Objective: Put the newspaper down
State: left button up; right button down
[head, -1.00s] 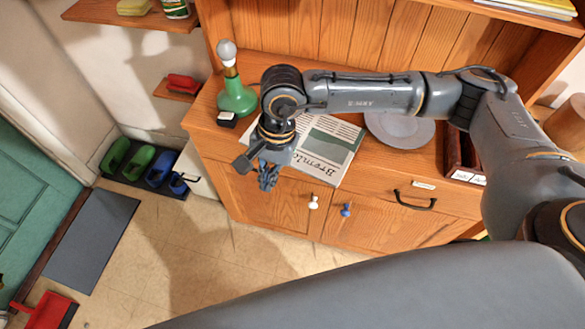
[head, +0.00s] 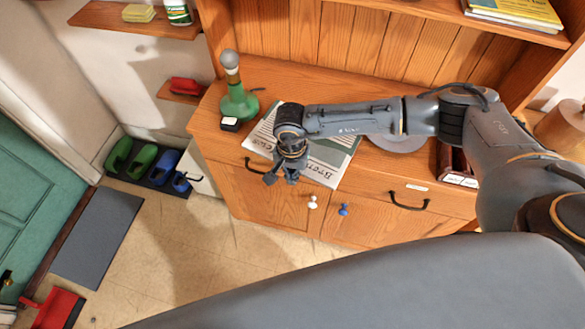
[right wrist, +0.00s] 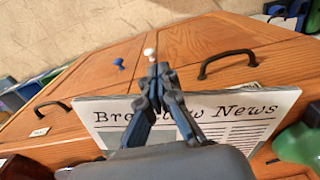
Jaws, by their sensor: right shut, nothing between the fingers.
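The newspaper (head: 330,168) lies on the top of the wooden cabinet, with its titled end at the cabinet's front edge. Part of it is hidden under my right arm in the head view. The newspaper (right wrist: 235,108) also shows in the right wrist view, its title readable on both sides of my fingers. My right gripper (head: 280,180) is shut and empty, over the newspaper's front edge in the picture. In the right wrist view the closed fingertips (right wrist: 158,72) point past the newspaper toward the cabinet front. I cannot tell whether they touch the paper. My left gripper is not in view.
A green lamp base (head: 237,100) stands left of the newspaper. A grey plate (head: 398,142) and a dark wooden tray (head: 446,160) are to the right. Drawer handles (head: 409,203) and small knobs stick out of the cabinet front.

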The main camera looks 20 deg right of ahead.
jog(key=shift+w+d, duration=0.25)
jog(key=shift+w, duration=0.1)
jog(key=w+b, duration=0.1)
jog(key=w+d+b, duration=0.2)
jog(key=shift+f, duration=0.25)
jog(key=shift+w+r, duration=0.1)
jog(key=shift+w, duration=0.05)
jog(key=shift+r, duration=0.1)
